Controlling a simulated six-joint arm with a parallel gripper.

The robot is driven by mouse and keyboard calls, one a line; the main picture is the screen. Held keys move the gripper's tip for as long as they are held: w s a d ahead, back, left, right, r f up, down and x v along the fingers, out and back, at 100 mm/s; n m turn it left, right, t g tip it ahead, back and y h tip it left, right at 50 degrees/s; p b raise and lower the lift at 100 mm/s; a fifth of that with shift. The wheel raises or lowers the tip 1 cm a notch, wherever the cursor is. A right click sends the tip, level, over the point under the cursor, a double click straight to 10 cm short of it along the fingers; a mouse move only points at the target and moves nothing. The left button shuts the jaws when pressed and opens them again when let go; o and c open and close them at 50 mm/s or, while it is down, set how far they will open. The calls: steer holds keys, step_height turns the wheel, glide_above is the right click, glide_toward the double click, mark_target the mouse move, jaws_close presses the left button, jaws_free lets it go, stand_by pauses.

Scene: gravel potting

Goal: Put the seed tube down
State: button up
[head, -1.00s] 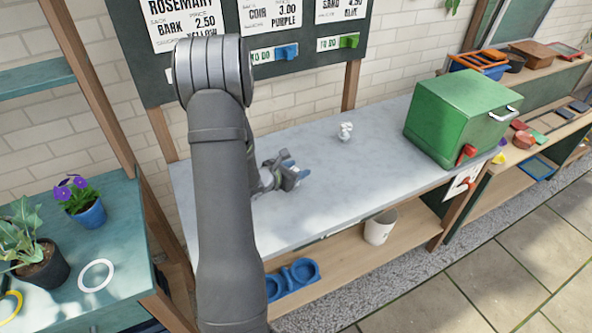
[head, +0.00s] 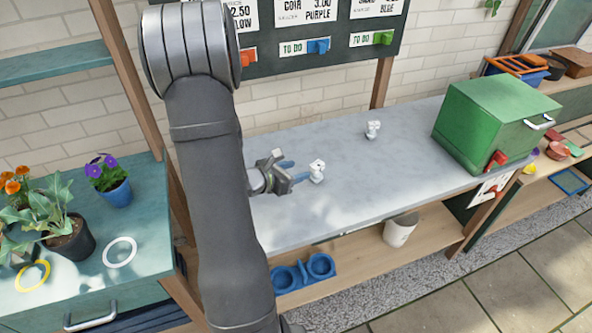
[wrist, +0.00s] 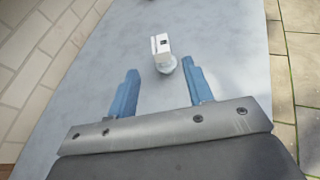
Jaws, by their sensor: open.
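A small white item (head: 317,171), which I take to be the seed tube, stands on the grey worktop just beyond my fingertips. In the wrist view it shows as a white block with a dark mark over a rounded, clear-looking end (wrist: 163,48), centred ahead of the gap between the fingers. My gripper (head: 291,172) is low over the worktop with its blue fingers apart. The wrist view shows the open gripper (wrist: 160,72) with nothing held between the fingers. A second, similar white item (head: 372,129) stands further back on the worktop.
A green box (head: 485,120) with a red part on its front stands at the worktop's right end. The worktop (head: 400,170) between is clear. A white pot (head: 399,231) and a blue double-cup tray (head: 287,278) sit on the shelf below. Potted flowers (head: 110,180) stand at left.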

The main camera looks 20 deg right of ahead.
steer(key=shift+o, duration=0.4)
glide_toward(315, 166)
steer(key=x, duration=0.9)
steer(key=shift+w+d+f, duration=0.1)
steer(key=shift+w+d, duration=0.05)
steer(key=shift+d, duration=0.1)
stand_by(0.7)
steer(key=shift+c, duration=0.2)
jaws_close()
